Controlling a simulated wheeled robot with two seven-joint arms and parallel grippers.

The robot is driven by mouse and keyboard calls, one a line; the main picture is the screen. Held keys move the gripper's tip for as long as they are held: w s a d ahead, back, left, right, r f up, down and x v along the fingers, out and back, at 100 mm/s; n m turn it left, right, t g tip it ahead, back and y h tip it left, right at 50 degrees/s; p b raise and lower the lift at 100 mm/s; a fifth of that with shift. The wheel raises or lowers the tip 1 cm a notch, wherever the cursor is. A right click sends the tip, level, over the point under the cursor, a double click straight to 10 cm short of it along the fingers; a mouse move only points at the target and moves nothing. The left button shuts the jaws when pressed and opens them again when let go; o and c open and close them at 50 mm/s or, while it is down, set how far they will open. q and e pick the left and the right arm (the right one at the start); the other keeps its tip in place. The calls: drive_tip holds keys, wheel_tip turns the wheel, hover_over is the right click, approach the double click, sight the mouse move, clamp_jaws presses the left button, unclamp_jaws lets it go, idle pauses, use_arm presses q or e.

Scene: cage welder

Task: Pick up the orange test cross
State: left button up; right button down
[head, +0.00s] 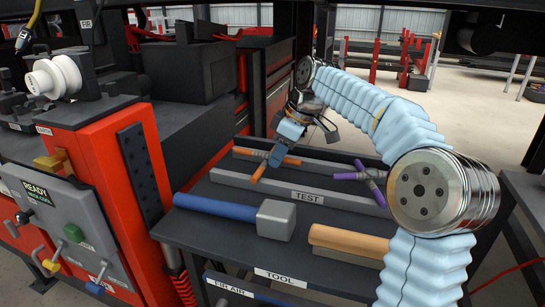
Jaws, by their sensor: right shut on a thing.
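The orange test cross (257,173) is at the back left of the grey shelf, behind the bar labelled TEST. Its orange rods show on both sides of my right gripper (277,156), which reaches down over it from the back. The right gripper is shut on the cross, and its fingers hide part of the rods. I cannot tell whether the cross touches the shelf. My left gripper is not in view.
A purple cross (371,179) lies to the right behind the same bar (306,194). A blue-handled hammer (222,208) and a wooden-handled tool (346,240) lie in front. An orange machine with a READY panel (44,204) stands at left.

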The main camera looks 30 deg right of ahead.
drive_tip(key=shift+r, duration=0.55)
wheel_tip(320, 180, up, 3)
drive_tip(key=shift+a+r, duration=0.1)
drive_tip(key=shift+a, duration=0.05)
drive_tip(key=s+a+r, duration=0.9)
drive_tip(key=s, duration=0.1)
drive_tip(key=shift+a, duration=0.4)
